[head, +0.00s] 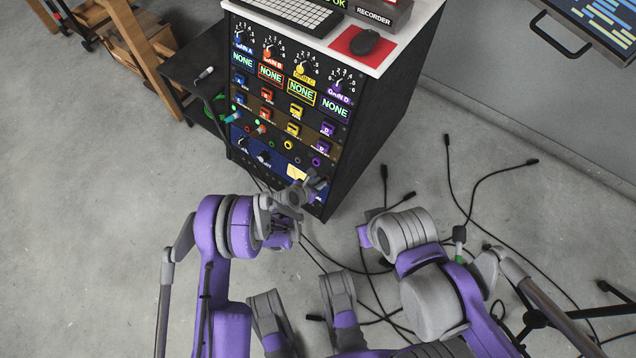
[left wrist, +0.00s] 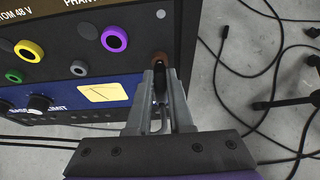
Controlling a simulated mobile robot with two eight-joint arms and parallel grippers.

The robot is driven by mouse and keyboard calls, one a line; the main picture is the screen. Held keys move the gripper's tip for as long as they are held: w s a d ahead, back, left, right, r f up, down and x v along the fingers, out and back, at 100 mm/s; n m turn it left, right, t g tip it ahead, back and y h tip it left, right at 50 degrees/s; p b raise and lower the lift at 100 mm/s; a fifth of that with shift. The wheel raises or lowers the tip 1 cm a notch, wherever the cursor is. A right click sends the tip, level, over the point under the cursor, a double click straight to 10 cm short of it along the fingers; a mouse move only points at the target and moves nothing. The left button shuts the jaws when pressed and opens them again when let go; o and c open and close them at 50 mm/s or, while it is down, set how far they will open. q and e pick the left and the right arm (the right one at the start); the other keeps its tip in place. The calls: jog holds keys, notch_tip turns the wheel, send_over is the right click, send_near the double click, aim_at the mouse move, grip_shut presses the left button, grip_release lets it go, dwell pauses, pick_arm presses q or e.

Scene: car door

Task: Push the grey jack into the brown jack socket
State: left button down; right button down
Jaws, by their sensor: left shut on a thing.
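My left gripper (head: 312,187) is at the lower right of the rack's front panel. In the left wrist view my left gripper (left wrist: 160,100) is shut on the jack (left wrist: 160,84), a slim dark-grey piece mostly hidden between the fingers. The brown socket (left wrist: 159,57) is right at the fingertips, in line with the jack. I cannot tell whether the jack's tip is in the socket or just in front of it. In the head view the gripper hides the brown socket. My right gripper cannot be made out.
The rack (head: 350,150) has a purple socket (left wrist: 114,38) and a yellow socket (left wrist: 28,50) to the left of the brown one. A teal plug (head: 234,117) sits in the panel's left side. Loose black cables (head: 470,190) lie on the floor to the right.

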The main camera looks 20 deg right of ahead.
pick_arm(q)
jog(key=shift+w+d+f, duration=0.15)
jog(key=shift+w+d, duration=0.1)
jog(key=shift+d, duration=0.1)
jog(key=c, duration=0.7)
grip_release()
jog(key=shift+c, duration=0.2)
jog(key=p+v, duration=0.2)
jog(key=v, duration=0.8)
jog(key=shift+a+r, duration=0.2)
jog(key=shift+r, duration=0.1)
jog(key=shift+s, duration=0.15)
